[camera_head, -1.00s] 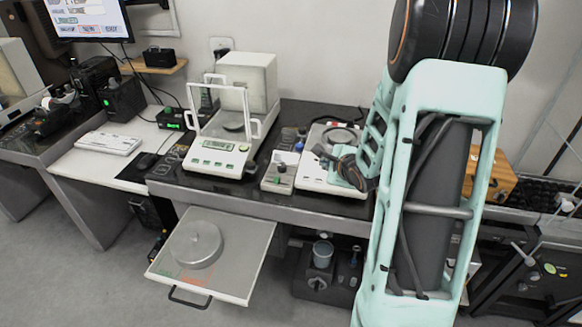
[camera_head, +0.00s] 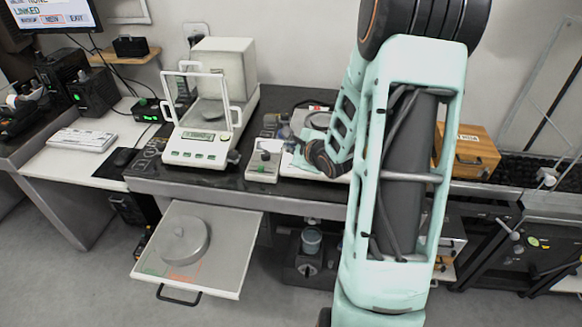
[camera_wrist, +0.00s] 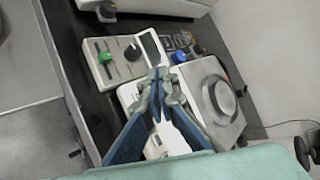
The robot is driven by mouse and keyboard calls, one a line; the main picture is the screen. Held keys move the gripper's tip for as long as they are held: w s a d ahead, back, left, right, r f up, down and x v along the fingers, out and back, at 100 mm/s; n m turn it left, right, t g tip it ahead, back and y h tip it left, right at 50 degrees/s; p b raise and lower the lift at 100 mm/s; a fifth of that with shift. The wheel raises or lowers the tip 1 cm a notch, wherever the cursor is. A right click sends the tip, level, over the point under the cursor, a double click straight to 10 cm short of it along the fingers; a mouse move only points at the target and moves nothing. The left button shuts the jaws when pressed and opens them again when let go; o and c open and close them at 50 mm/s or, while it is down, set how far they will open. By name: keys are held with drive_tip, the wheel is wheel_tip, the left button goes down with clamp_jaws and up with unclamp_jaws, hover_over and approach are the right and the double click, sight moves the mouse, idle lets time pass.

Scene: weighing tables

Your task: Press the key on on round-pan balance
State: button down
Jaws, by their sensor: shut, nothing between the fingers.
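The round-pan balance has a white body with a grey top and a round metal pan (camera_wrist: 223,97) in the wrist view. In the head view my arm covers much of the balance (camera_head: 299,165). My gripper (camera_wrist: 158,76) is shut and empty, its blue-grey fingers over the white front part of the balance. The fingers hide part of that front, and I cannot make out the on key or tell whether the tips touch anything.
A control box (camera_head: 265,160) with a green knob, also in the wrist view (camera_wrist: 110,62), stands close beside the balance. A blue knob (camera_wrist: 178,57) is near the fingertips. Left is a balance with a draft shield (camera_head: 197,148). An open drawer (camera_head: 222,270) holds a round metal weight (camera_head: 185,242).

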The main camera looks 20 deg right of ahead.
drive_tip(key=f+b, duration=0.1)
drive_tip(key=f, duration=0.1)
drive_tip(key=w+f+b, duration=0.1)
drive_tip(key=f+b, duration=0.1)
drive_tip(key=d+f+b, duration=0.1)
drive_tip(key=f+b, duration=0.1)
drive_tip(key=shift+w+f, duration=0.2)
drive_tip(key=shift+w, duration=0.05)
drive_tip(key=shift+w+d+f, duration=0.15)
drive_tip(key=shift+f, duration=0.25)
drive_tip(key=shift+f, duration=0.15)
idle(0.8)
drive_tip(key=shift+w+d+f, duration=0.1)
drive_tip(key=shift+f, duration=0.2)
drive_tip(key=shift+w+f, duration=0.1)
drive_tip(key=shift+f, duration=0.25)
idle(0.7)
drive_tip(key=shift+r, duration=0.15)
drive_tip(key=shift+s+r+p, duration=0.25)
drive_tip(key=shift+r+p, duration=0.4)
